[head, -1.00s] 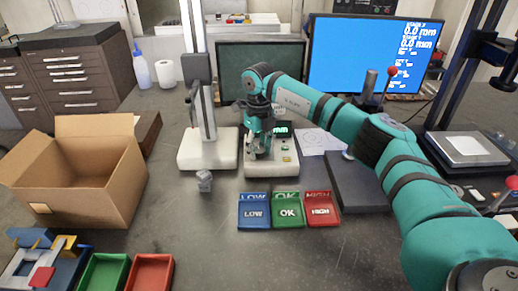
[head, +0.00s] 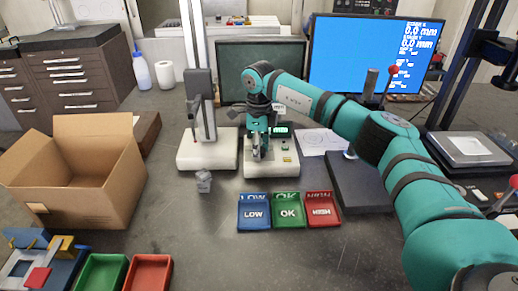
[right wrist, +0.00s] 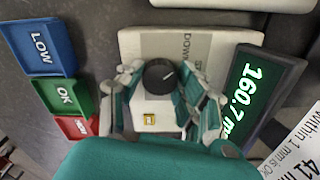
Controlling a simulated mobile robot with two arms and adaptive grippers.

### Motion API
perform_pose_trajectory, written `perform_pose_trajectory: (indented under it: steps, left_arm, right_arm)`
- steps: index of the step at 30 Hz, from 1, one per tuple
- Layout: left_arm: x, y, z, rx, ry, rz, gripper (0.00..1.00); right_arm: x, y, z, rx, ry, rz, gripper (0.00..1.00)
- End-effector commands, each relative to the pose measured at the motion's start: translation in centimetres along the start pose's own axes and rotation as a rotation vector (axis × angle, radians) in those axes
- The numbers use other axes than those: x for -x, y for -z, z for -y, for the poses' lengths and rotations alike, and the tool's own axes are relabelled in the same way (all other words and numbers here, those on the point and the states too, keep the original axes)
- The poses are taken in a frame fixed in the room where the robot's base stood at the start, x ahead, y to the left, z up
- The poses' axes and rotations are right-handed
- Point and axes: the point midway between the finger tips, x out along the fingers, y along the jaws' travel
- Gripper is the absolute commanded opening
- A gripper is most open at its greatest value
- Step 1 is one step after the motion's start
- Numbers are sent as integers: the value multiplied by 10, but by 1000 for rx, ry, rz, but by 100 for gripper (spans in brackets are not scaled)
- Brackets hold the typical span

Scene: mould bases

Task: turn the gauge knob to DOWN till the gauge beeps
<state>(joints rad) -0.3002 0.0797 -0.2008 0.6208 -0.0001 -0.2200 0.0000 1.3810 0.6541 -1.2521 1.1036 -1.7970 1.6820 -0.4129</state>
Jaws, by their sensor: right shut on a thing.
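The gauge knob (right wrist: 160,75) is a round black dial on the pale gauge box (right wrist: 140,45). "DOWN" lettering shows on the box beside it. A small yellow button (right wrist: 149,119) sits below the knob. My right gripper (right wrist: 160,82) is shut on the knob, with a finger at each side; in the head view it (head: 260,150) points down over the gauge box. The gauge display (right wrist: 255,95) is lit green and reads about 160.7. The column gauge's grey carriage (head: 199,84) is on its upright post left of my gripper. My left gripper is out of view.
Blue LOW (head: 254,227), green OK (head: 288,224) and red HIGH (head: 322,222) trays stand in front of the gauge. An open cardboard box (head: 115,195) is at left.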

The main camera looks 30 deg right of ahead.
Motion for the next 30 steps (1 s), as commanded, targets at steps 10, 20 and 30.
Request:
perform_pose_trajectory:
  steps: [10,20,30]
  left_arm:
    - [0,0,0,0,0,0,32]
    - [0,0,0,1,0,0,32]
    - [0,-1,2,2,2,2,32]
  right_arm:
    - [2,0,1,10,3,3,4]
    - [1,0,1,9,2,2,59]
    - [9,-1,1,10,3,3,59]
